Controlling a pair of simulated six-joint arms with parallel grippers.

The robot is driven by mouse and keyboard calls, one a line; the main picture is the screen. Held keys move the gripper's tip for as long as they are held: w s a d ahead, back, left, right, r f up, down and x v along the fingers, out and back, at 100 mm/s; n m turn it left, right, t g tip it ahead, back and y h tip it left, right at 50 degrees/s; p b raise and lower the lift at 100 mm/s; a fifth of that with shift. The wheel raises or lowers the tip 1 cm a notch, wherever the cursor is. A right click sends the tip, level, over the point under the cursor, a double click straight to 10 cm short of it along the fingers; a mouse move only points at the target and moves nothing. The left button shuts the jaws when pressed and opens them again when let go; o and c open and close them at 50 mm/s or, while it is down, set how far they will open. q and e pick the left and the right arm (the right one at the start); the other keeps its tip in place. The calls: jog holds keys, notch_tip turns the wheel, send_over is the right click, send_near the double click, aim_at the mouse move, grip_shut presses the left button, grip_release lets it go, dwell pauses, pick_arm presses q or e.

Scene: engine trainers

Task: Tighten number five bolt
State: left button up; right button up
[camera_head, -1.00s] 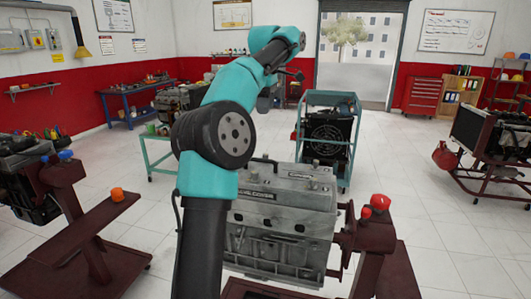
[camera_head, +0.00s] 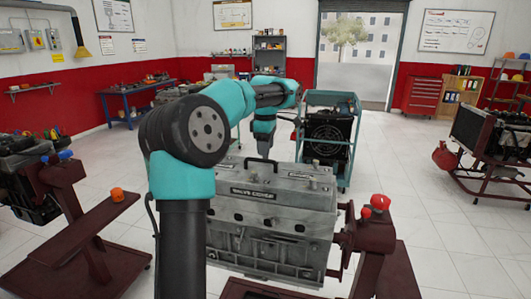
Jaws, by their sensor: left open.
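A grey engine block (camera_head: 270,225) with a flat top cover is mounted on a dark red stand (camera_head: 378,255) in front of me. Bolts show small on its cover, and I cannot read any bolt numbers. My left arm rises in front of the block and bends over its far side. My left gripper (camera_head: 264,157) points down just above the back of the cover. It is open, with its tips small and partly unclear; I cannot tell if it touches anything. The arm hides the left end of the block. My right gripper is out of view.
Another stand with an orange cup (camera_head: 117,194) on its arm is at the left. A teal-framed engine trainer (camera_head: 327,140) stands behind the block. A red stand with a radiator-like unit (camera_head: 490,140) is at the right. Open tiled floor lies between them.

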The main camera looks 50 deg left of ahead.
pick_arm(q)
jog(key=shift+f, duration=1.15)
grip_shut()
